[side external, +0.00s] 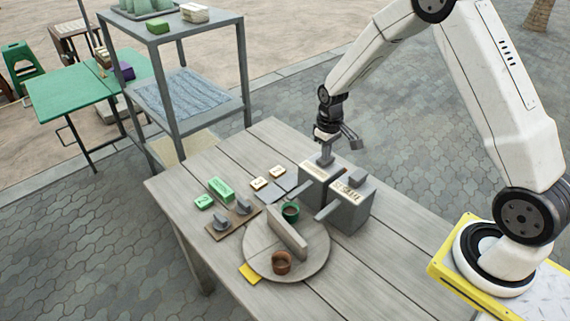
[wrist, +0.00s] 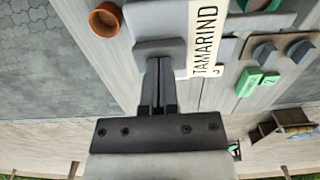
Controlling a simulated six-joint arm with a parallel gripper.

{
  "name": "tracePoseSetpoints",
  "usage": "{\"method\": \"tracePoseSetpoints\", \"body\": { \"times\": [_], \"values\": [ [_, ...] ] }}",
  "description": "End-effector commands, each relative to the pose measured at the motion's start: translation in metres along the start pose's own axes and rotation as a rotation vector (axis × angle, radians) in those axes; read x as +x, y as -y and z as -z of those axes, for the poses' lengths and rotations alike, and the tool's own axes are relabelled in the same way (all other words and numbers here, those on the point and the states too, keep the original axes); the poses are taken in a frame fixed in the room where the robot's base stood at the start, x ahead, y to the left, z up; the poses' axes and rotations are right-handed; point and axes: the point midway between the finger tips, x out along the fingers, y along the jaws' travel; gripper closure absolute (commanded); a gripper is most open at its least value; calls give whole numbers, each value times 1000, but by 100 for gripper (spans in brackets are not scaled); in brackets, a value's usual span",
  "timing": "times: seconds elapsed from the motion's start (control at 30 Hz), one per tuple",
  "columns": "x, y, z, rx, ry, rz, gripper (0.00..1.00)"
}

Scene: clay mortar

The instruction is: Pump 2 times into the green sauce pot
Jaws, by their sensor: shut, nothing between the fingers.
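The green sauce pot (side external: 290,211) sits on the round turntable (side external: 314,262), near the spouts of two grey dispensers. The rear dispenser (side external: 313,173) has a raised pump head (side external: 326,158); the wrist view shows a TAMARIND label (wrist: 207,40). The front dispenser (side external: 346,208) is marked SESAME and has a low knob (side external: 357,176). My gripper (wrist: 158,88) is shut and empty, over the grey tamarind dispenser; I cannot tell whether it touches the pump head. The green pot shows partly at the wrist view's top edge (wrist: 260,4).
A brown pot (side external: 281,262) stands on the turntable, across an upright divider (side external: 288,234). A yellow tab (side external: 250,273) sits at the turntable's rim. A board with grey knobs (side external: 233,220), green blocks (side external: 221,188) and small tiles lie to the left. The table's right front is clear.

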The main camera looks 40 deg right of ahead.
Motion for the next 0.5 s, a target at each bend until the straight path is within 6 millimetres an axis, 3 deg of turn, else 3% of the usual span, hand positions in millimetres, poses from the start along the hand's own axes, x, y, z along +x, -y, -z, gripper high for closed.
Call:
{"method": "tracePoseSetpoints", "body": {
  "times": [0.5],
  "values": [
    [-11, 0, 0, 0, 0, 0, 100]
  ]
}}
